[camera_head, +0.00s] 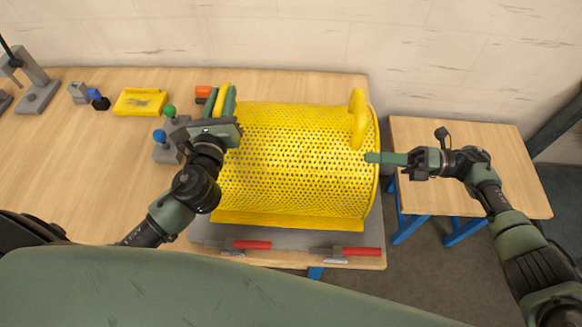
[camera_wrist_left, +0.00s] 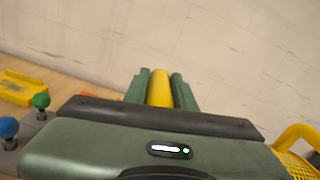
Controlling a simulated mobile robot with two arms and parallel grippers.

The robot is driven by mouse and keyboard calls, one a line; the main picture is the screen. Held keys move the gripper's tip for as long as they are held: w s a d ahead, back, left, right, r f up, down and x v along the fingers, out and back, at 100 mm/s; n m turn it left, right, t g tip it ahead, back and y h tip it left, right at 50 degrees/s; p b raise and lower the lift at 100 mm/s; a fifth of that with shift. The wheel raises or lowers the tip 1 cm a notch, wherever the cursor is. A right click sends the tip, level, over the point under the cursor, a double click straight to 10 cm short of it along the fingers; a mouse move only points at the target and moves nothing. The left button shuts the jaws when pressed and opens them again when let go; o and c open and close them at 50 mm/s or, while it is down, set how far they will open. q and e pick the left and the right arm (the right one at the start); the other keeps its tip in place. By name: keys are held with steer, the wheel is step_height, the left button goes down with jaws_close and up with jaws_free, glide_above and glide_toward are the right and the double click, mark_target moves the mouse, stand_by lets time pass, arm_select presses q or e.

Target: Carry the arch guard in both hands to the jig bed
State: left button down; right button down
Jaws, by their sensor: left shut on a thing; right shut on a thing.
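The arch guard (camera_head: 290,165) is a yellow perforated half-cylinder with a raised handle at each end. It is over the grey jig bed (camera_head: 205,236), hiding most of it; I cannot tell whether they touch. My left gripper (camera_head: 222,98) is shut on the guard's left handle, and the wrist view shows its green fingers on both sides of the yellow bar (camera_wrist_left: 160,88). My right gripper (camera_head: 370,157) is shut at the guard's right edge, below the right handle (camera_head: 358,120); its exact hold is unclear.
Two red-handled clamps (camera_head: 252,244) (camera_head: 362,251) lie along the bed's front. Blue and green knobbed fixtures (camera_head: 166,150) stand close left of the guard. A yellow tray (camera_head: 141,101) is further left. A smaller, bare table (camera_head: 450,130) stands right, across a gap.

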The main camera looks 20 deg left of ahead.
arm_select(q)
steer(key=shift+f, duration=0.25)
arm_select(e)
steer(key=shift+f, duration=0.3)
arm_select(q)
steer(key=c, duration=1.6)
jaws_free()
steer(key=shift+d+f+b, duration=0.1)
steer(key=shift+f+b, duration=0.15)
steer(key=shift+b, duration=0.1)
arm_select(e)
steer(key=c, duration=2)
jaws_free()
steer(key=shift+f, duration=0.25)
arm_select(q)
steer(key=o, duration=0.4)
steer(key=shift+r, duration=0.1)
arm_select(e)
steer(key=o, duration=0.4)
steer(key=shift+r, duration=0.15)
arm_select(q)
steer(key=shift+o, duration=0.2)
steer(key=shift+s, duration=0.1)
arm_select(e)
steer(key=shift+o, duration=0.2)
steer(key=shift+s, duration=0.15)
